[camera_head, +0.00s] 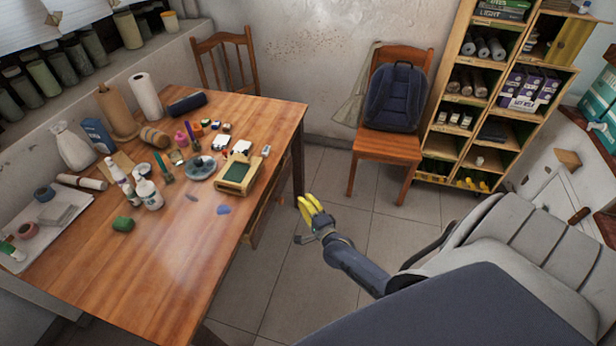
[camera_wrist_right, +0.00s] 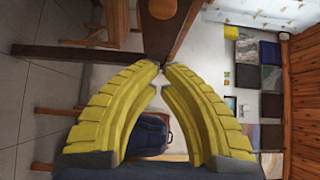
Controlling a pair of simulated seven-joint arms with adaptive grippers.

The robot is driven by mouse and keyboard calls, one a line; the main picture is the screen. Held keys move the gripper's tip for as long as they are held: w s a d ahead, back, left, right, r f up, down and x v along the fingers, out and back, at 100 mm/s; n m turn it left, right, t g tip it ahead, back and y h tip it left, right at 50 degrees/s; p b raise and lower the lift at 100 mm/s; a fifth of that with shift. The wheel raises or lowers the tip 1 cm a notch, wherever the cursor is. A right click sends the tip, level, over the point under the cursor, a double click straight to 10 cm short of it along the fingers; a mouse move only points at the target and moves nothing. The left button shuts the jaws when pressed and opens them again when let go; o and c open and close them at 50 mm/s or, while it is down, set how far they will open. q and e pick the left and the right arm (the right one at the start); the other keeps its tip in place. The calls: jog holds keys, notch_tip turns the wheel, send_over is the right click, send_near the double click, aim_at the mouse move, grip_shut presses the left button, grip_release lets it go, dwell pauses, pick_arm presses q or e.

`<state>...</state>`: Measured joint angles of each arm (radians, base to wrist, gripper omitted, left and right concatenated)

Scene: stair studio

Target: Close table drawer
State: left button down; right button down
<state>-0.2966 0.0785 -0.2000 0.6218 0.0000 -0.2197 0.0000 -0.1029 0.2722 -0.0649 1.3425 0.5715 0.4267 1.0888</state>
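The wooden table (camera_head: 170,255) fills the left of the head view. Its drawer (camera_head: 264,208) sticks out from under the right edge, partly open; its inside is mostly hidden by the tabletop. My right gripper (camera_head: 308,208) is to the right of the drawer, apart from it, above the floor. In the right wrist view, its yellow fingers (camera_wrist_right: 163,72) curve together with their tips nearly touching and nothing between them. A round brown knob (camera_wrist_right: 162,8) shows at the top of that view, beyond the fingertips. My left gripper is not in view.
Bottles, paints and a green-topped box (camera_head: 237,174) crowd the tabletop. A chair (camera_head: 390,146) with a dark backpack (camera_head: 396,97) stands at the back wall, beside a shelf unit (camera_head: 489,99). The tiled floor (camera_head: 290,270) between table and arm is clear.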

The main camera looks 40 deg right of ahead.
aim_at(279, 192)
jog(key=shift+w+a, duration=0.3)
jog(key=shift+w, duration=1)
jog(key=shift+w+a, duration=0.3)
jog(key=shift+w, duration=0.95)
jog(key=shift+w+a, duration=0.3)
jog(key=shift+w, duration=1)
jog(key=shift+w, duration=0.1)
jog(key=shift+w+a, duration=0.8)
jog(key=shift+w, duration=0.2)
jog(key=shift+w+a, duration=0.75)
jog(key=shift+w, duration=0.2)
jog(key=shift+s, duration=0.1)
